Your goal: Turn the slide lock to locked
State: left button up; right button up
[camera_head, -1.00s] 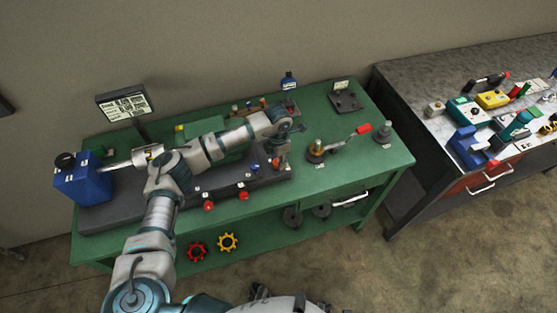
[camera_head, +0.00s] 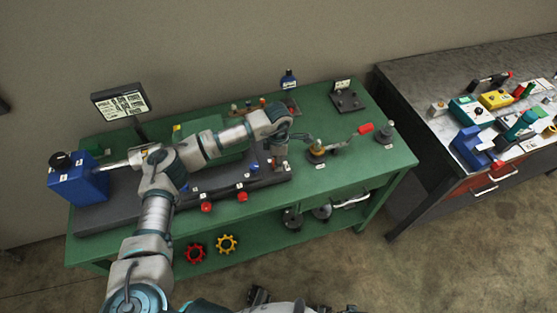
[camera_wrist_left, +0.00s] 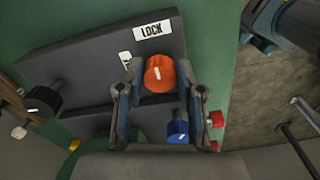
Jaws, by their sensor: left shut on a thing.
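An orange knob (camera_wrist_left: 160,73) with a white pointer line stands on a dark grey plate (camera_wrist_left: 85,60) in the left wrist view. A white LOCK label (camera_wrist_left: 155,29) is above it, and a smaller white label (camera_wrist_left: 125,60) is to its left. The pointer line points roughly up in the picture. My left gripper (camera_wrist_left: 161,84) has one finger on each side of the orange knob and is shut on it. In the head view my left gripper (camera_head: 279,158) reaches down to the right end of the dark machine base, hiding the knob. My right gripper does not show clearly.
A blue knob (camera_wrist_left: 178,128) sits close to the right finger. Red knobs (camera_head: 206,207) line the base front. A brass-coloured fitting (camera_head: 316,151) and red-handled lever (camera_head: 365,129) stand to the right on the green bench (camera_head: 395,158). A blue box (camera_head: 78,183) stands left.

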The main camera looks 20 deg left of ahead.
pick_arm(q)
jog(key=shift+w+r, duration=0.1)
jog(key=o, duration=1.2)
jog(key=shift+a, duration=0.1)
jog(key=shift+c, duration=0.2)
jog(key=shift+r, duration=0.4)
notch_tip(320, 180, up, 11)
jog(key=shift+f, duration=0.1)
